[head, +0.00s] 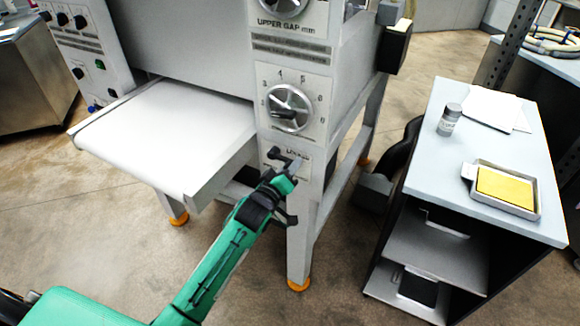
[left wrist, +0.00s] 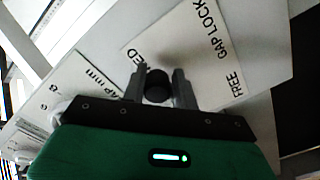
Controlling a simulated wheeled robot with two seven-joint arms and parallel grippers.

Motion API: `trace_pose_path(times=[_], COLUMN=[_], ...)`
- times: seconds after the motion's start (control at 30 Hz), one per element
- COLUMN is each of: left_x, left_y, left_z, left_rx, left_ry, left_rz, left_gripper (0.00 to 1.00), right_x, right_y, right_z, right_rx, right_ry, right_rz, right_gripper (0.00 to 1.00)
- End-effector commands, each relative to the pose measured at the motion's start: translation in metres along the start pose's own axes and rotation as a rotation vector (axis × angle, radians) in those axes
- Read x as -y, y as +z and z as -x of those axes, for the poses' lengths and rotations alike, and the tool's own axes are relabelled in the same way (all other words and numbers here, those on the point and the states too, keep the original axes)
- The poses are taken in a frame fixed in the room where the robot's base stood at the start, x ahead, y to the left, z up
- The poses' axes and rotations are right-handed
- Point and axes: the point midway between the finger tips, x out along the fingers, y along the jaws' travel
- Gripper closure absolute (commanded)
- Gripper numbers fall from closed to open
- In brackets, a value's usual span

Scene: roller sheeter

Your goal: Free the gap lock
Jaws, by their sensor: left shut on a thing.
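The gap lock is a small dark knob or lever (left wrist: 157,84) on a white plate (left wrist: 205,50) lettered "GAP LOCK", "FREE" and a word ending in "ED". In the head view, the lock plate sits low on the sheeter's front post, below the numbered dial (head: 288,108). My left gripper (head: 284,165) reaches the plate from below. In the left wrist view, my left gripper (left wrist: 158,88) is shut on the dark knob, one finger on each side. The gripper hides much of the lock in the head view. My right gripper is not in view.
The sheeter's white belt table (head: 165,135) juts out left of the lock. An upper gap dial (head: 283,5) is higher up. A grey cart (head: 450,165) with a jar (head: 449,119) and a tray (head: 534,207) stands at right. Floor is clear in front.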

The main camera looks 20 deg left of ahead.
Motion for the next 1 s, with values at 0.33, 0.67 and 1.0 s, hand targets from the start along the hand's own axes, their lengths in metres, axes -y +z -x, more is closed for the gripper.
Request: trace_pose_path(times=[0.33, 0.67, 1.0], left_x=[0.005, 0.023, 0.043], left_y=[0.004, 0.013, 0.016], left_z=[-0.001, -0.001, -0.002], left_rx=[-0.008, -0.010, -0.011], left_ry=[0.009, 0.009, 0.009], left_rz=[-0.169, -0.474, -0.780], left_gripper=[1.00, 1.00, 1.00], right_x=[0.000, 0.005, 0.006], right_y=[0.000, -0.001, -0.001], right_z=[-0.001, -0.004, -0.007], right_rx=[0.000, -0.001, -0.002], right_ry=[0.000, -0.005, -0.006], right_rz=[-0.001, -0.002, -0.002], right_gripper=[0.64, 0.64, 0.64])
